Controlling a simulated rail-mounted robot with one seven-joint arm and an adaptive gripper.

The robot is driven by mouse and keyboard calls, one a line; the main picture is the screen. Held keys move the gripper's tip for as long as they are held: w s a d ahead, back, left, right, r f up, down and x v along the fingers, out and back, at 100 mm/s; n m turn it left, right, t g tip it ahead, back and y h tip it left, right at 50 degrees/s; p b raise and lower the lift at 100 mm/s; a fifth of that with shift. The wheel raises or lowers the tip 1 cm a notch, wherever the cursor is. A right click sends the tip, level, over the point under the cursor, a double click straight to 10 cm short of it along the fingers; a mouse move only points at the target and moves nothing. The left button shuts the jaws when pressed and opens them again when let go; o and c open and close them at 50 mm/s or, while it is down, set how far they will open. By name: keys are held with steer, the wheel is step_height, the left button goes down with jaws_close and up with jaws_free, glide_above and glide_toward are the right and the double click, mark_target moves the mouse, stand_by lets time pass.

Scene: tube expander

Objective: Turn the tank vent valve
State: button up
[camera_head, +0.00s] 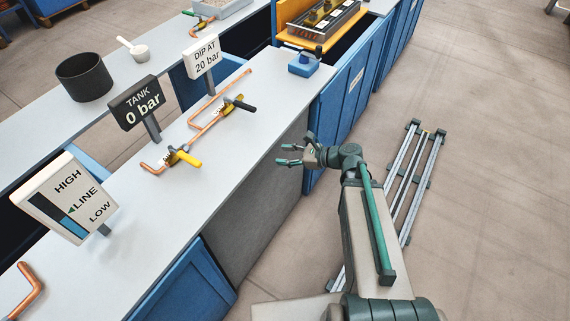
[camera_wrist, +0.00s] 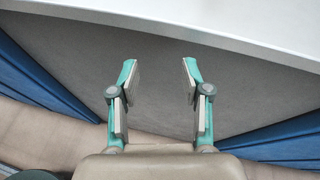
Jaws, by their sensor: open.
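Two lever valves sit on the copper pipe (camera_head: 199,131) on the grey-white bench top. One has a yellow handle (camera_head: 188,158) and stands nearer, below the TANK 0 bar sign (camera_head: 140,103). The other has a black handle (camera_head: 241,104) and stands farther back, near the DIP AT 20 bar sign (camera_head: 203,56). Their small tags are too small to read, so I cannot tell which is the tank vent valve. My gripper (camera_head: 285,155) is open and empty, beyond the bench's right edge and apart from both valves. The wrist view shows its two spread fingers (camera_wrist: 159,62) with nothing between them.
A HIGH/LINE/LOW gauge board (camera_head: 68,199) stands at the near left. A black pot (camera_head: 84,77) and white scoop (camera_head: 134,48) are on the rear counter. A blue block with a dark knob (camera_head: 304,64) sits at the bench's far end. The bench edge (camera_wrist: 205,32) crosses the wrist view.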

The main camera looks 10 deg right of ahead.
steer(key=shift+s+a+f+n+g+h, duration=0.15)
steer(key=shift+s+f+n+g, duration=0.2)
steer(key=shift+s+f, duration=0.35)
steer(key=shift+s+a+f+n+g+h, duration=0.15)
steer(key=shift+s+f+n+g, duration=0.15)
steer(key=shift+f, duration=0.6)
